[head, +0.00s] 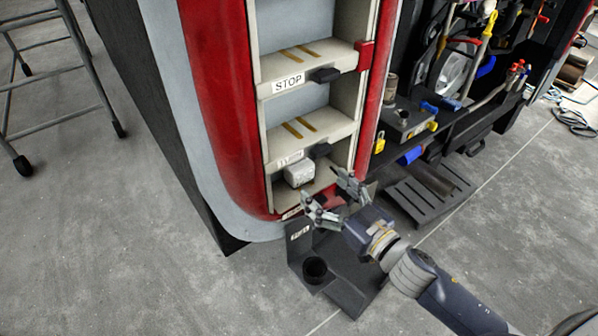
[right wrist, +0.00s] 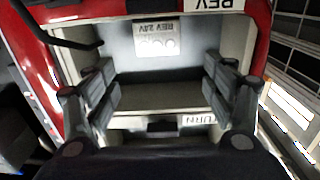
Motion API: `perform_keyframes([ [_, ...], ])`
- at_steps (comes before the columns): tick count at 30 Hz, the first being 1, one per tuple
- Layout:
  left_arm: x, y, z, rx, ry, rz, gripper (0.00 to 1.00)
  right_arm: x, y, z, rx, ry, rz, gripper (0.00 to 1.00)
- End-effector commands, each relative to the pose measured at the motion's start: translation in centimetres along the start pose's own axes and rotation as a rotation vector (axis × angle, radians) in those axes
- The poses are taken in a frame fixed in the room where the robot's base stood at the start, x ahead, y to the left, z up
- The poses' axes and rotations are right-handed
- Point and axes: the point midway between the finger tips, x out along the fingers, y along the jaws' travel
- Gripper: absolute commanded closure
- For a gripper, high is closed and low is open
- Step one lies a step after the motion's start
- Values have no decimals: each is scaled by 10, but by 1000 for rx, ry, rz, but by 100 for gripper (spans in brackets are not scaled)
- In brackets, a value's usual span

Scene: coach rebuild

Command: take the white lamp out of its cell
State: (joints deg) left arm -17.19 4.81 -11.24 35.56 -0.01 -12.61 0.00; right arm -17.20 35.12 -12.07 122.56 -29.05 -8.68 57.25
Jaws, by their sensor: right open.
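The white lamp (head: 298,174) is a small pale block in the lowest cell (head: 325,180) of the red-sided column, near the cell's left side. In the right wrist view, which looks upside down, the lamp (right wrist: 157,38) shows its "REV 24V" marking, with a "REV" label on the cell edge beside it. My right gripper (head: 328,195) is open in front of this cell, just right of and below the lamp. In the right wrist view its fingers (right wrist: 162,92) stand wide apart with nothing between them. My left gripper is not in view.
Empty cells with dark tabs lie above, one labelled "STOP" (head: 289,84). A dark bracket with a round cup (head: 315,268) stands below the gripper. A slatted dark step (head: 430,192) and a tool-filled bay lie to the right.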

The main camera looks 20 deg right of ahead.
Motion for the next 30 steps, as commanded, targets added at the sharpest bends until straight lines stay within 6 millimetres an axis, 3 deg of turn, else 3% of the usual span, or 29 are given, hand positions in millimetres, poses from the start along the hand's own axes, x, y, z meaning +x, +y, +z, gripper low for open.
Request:
perform_keyframes([
  [10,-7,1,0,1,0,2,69,41,0,-2,0,5,-5,23],
  [20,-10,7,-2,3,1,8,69,60,1,0,0,2,-3,23],
  [30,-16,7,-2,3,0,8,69,101,3,4,0,3,-3,23],
])
